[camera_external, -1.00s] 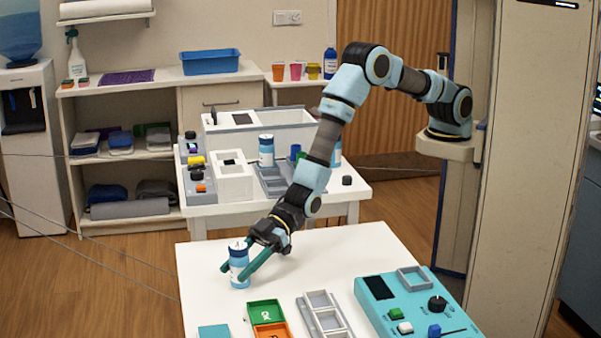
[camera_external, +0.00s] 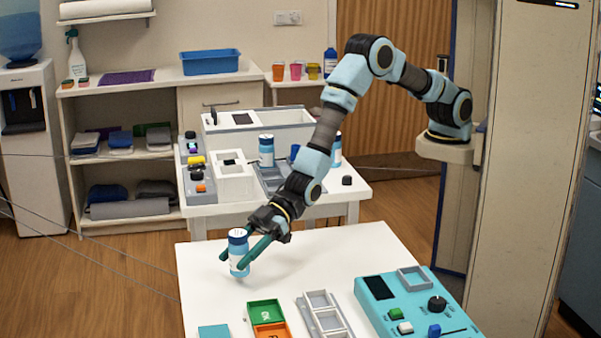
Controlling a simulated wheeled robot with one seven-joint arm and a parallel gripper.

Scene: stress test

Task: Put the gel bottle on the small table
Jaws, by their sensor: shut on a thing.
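Part of the bottle is hidden by the fingers. A similar bottle (camera_external: 266,151) stands on the white table behind, and another (camera_external: 336,153) is partly hidden by my arm. I cannot tell from the label which is gel, nor which table is the small one.
A green and orange tray (camera_external: 266,312), a grey compartment tray (camera_external: 323,312) and a teal control box (camera_external: 408,304) lie at the front of the near table. The rear table holds a white bin (camera_external: 240,140) and several devices. The near table's middle is clear.

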